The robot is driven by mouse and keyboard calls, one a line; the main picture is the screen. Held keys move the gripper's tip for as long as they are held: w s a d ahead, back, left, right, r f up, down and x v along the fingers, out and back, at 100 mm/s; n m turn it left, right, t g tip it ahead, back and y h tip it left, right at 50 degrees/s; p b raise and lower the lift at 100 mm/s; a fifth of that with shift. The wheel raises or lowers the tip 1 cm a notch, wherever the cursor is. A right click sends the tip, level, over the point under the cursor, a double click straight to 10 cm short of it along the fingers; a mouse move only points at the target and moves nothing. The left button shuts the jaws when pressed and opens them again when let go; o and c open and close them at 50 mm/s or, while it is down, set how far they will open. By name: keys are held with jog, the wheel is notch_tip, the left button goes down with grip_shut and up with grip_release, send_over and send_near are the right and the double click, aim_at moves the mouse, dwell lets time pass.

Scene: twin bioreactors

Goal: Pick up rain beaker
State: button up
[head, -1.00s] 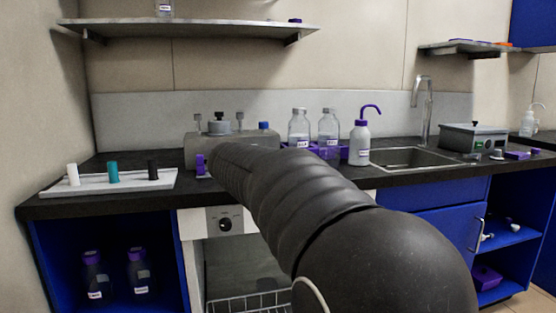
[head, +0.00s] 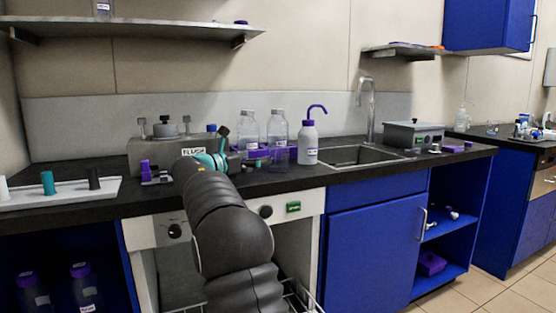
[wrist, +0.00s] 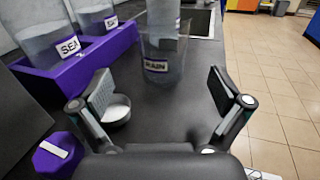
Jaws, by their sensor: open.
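The rain beaker (wrist: 161,77) is a clear vessel with a "RAIN" label. It stands upright on the dark bench, ahead of my gripper in the wrist view. In the head view it shows faintly (head: 278,158) in front of the purple rack. My gripper (wrist: 160,92) is open, with one finger at each side of the picture and the beaker beyond, between their lines. Nothing is held. In the head view my gripper (head: 228,149) is left of the beaker, partly hidden by my arm.
A purple rack (wrist: 85,62) with clear bottles, one labelled "SEA" (wrist: 48,42), stands close left of the beaker. A small round dish (wrist: 116,108) lies by the left finger. A white wash bottle (head: 308,145) and the sink (head: 350,155) are to the right.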

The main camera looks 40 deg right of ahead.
aim_at(269, 154)
jog(key=d, duration=0.3)
jog(key=shift+w+d, duration=0.15)
jog(key=shift+d, duration=0.15)
jog(key=shift+d+f, duration=0.15)
jog(key=shift+d, duration=2.7)
jog(key=c, duration=1.4)
